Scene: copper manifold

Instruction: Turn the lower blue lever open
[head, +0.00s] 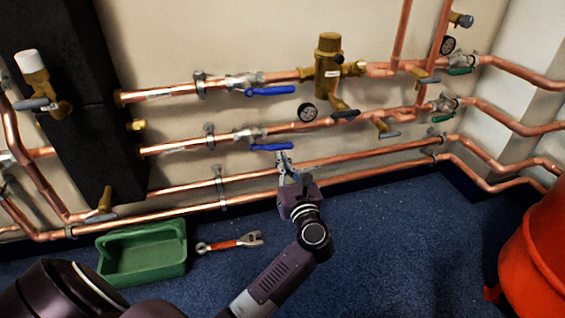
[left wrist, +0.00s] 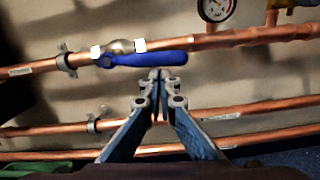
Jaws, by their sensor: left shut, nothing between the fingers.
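The lower blue lever (head: 271,147) lies along the second copper pipe, on a silver valve body (head: 246,134). In the left wrist view the lower blue lever (left wrist: 150,58) runs roughly parallel to the pipe. My left gripper (head: 283,158) is shut and empty, just below the lever's right end. In the left wrist view my left gripper's fingertips (left wrist: 158,76) sit at the lever's lower edge near its right part; I cannot tell whether they touch it. My right gripper does not show.
An upper blue lever (head: 270,91) lies along the pipe above. A pressure gauge (head: 307,112) is to the right. Two lower pipes run behind my left gripper. A green tray (head: 142,277) and a red-handled wrench (head: 230,243) lie on the blue floor. An orange bucket (head: 538,250) stands right.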

